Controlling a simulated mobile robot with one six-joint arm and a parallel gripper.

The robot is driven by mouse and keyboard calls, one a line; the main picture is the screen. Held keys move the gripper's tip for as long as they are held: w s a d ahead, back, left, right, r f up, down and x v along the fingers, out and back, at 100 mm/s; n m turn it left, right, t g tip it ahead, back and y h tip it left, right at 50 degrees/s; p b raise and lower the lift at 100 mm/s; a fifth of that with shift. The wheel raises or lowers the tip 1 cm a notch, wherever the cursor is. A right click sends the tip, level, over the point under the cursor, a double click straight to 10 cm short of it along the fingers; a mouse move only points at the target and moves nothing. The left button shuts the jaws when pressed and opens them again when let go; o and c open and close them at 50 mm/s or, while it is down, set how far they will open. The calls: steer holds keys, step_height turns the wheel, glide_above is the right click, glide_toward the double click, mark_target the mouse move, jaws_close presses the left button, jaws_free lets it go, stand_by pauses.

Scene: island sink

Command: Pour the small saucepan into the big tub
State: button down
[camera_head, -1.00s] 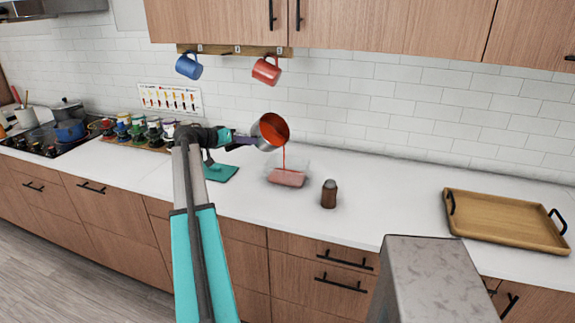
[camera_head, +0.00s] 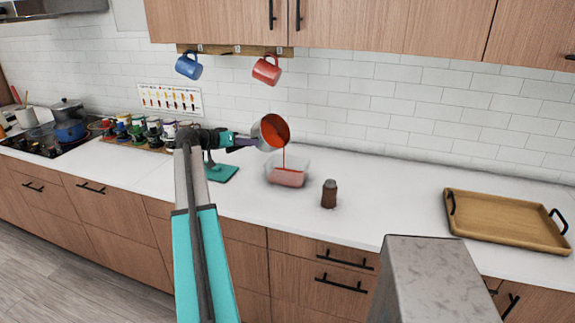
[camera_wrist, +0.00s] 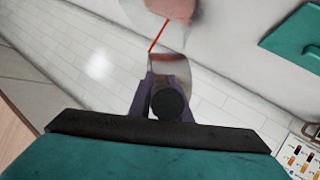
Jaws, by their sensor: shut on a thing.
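The small saucepan (camera_head: 269,134) is tilted in the air above the counter, its open mouth showing red-orange liquid. A thin red stream falls from it into the clear big tub (camera_head: 287,175), which stands on the counter and holds red liquid. My gripper (camera_head: 238,141) is shut on the saucepan's handle, to the left of the pan and above the tub's left side. In the wrist view the dark round handle end (camera_wrist: 168,104) sits between the purple fingers. The red stream also shows there, and the tub is partly cut off at the top edge.
A brown shaker (camera_head: 329,194) stands right of the tub. A wooden tray (camera_head: 508,222) is at the right. Blue (camera_head: 189,66) and red (camera_head: 267,70) mugs hang above. Several jars stand at the left.

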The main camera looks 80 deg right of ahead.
steer(key=shift+s+a+f+m+t+h+b, duration=0.2)
steer(key=shift+s+a+f+m+t+b, duration=0.15)
steer(key=shift+f+m+b, duration=0.2)
steer(key=shift+s+a+f+m+t+h+b, duration=0.25)
steer(key=shift+s+f+m+t+b, duration=0.15)
steer(key=shift+m+b, duration=0.2)
stand_by(1.8)
steer(key=shift+s+a+r+m+t+h+b, duration=0.15)
steer(key=shift+s+a+m+b, duration=0.25)
steer(key=shift+b, duration=0.45)
steer(key=shift+s+a+m+t+h+b, duration=0.15)
steer(key=shift+s+b, duration=0.35)
steer(key=shift+b, duration=0.35)
steer(key=shift+s+a+f+m+b, duration=0.2)
steer(key=shift+f+b, duration=0.1)
steer(key=shift+b, duration=0.6)
steer(key=shift+s+a+f+m+b, duration=0.1)
steer(key=shift+f+m+b, duration=0.15)
steer(key=shift+b, duration=0.65)
steer(key=w+n+p, duration=0.1)
steer(key=p, duration=0.2)
steer(key=w+d+r+p, duration=0.1)
steer(key=p, duration=0.2)
steer(key=shift+d+n, duration=0.25)
steer(key=shift+n, duration=0.1)
